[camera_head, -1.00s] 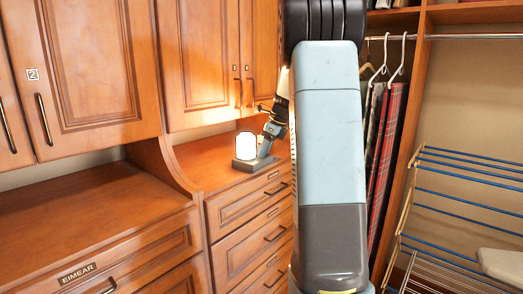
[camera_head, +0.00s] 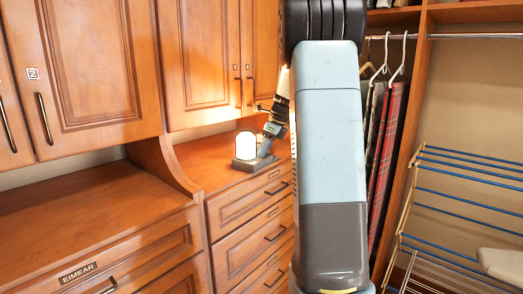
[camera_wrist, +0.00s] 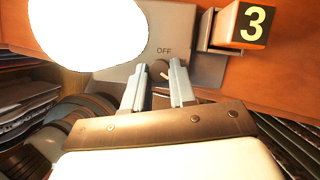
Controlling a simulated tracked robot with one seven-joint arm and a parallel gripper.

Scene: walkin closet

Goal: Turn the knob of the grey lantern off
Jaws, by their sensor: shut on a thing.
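The grey lantern (camera_head: 243,162) stands on the wooden counter near the back, with a bright white glowing dome (camera_head: 246,145). In the wrist view the dome (camera_wrist: 88,30) is lit white at the upper left, and the lantern's grey base (camera_wrist: 120,75) carries the word OFF. The knob (camera_wrist: 159,70) is a small dark round piece just below that word. My gripper (camera_wrist: 160,78) has its two fingers on either side of the knob, shut on it. In the head view my gripper (camera_head: 264,153) is at the right side of the lantern, partly hidden by my arm.
A block marked 3 (camera_wrist: 250,25) is beside the base in the wrist view. Wooden drawers (camera_head: 250,215) are below the counter and cabinet doors (camera_head: 205,65) above. A drying rack (camera_head: 465,175) and hanging clothes (camera_head: 385,135) are on the right. The left counter (camera_head: 80,210) is clear.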

